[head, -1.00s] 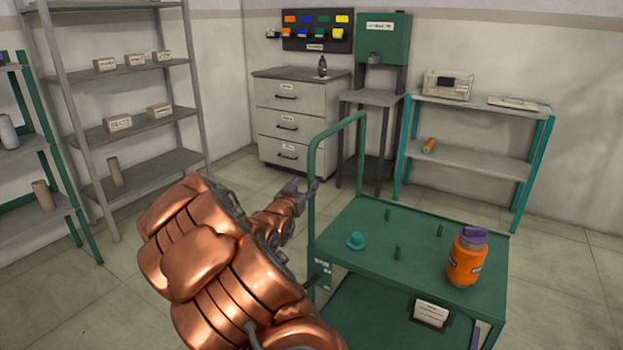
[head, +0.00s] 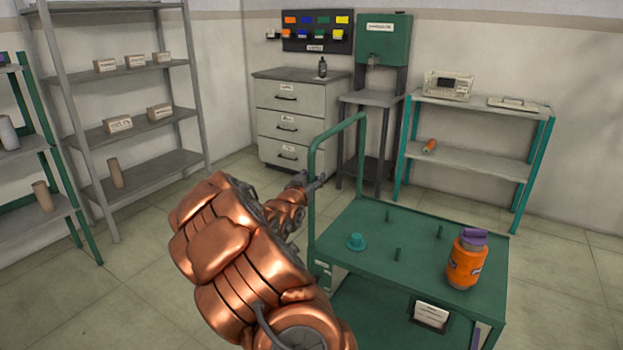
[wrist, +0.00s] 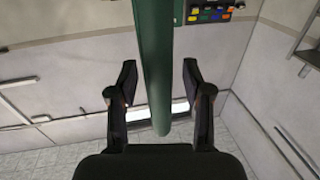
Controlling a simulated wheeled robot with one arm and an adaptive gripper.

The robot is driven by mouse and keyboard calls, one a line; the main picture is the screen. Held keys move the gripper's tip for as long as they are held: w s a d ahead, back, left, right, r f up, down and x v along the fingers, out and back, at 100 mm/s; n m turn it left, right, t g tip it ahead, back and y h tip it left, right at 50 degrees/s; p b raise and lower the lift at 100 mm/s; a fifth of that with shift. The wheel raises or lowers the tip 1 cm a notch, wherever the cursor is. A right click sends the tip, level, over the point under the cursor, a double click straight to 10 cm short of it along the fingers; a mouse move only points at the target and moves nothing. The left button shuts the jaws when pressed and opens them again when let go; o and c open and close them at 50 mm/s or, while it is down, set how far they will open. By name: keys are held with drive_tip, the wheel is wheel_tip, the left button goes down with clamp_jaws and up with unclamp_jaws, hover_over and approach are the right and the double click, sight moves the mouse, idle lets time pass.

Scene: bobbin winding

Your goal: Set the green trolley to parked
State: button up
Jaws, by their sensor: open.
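The green trolley (head: 375,212) stands at the right of the head view, with an upright tubular handle (head: 312,220) on its left end. My gripper (head: 316,184) is beside the handle's near post. In the wrist view my gripper (wrist: 158,80) is open, and a green bar (wrist: 154,60) of the handle shows between its two fingers, with gaps on both sides. The trolley's wheels and any brake are out of view.
A grey drawer cabinet (head: 290,95) and a green machine on a stand (head: 383,40) are against the back wall. A teal-legged shelf (head: 470,160) stands behind the trolley. Grey shelving (head: 150,125) is at left. Floor is clear left of the trolley.

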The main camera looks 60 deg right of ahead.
clamp_jaws()
idle(0.7)
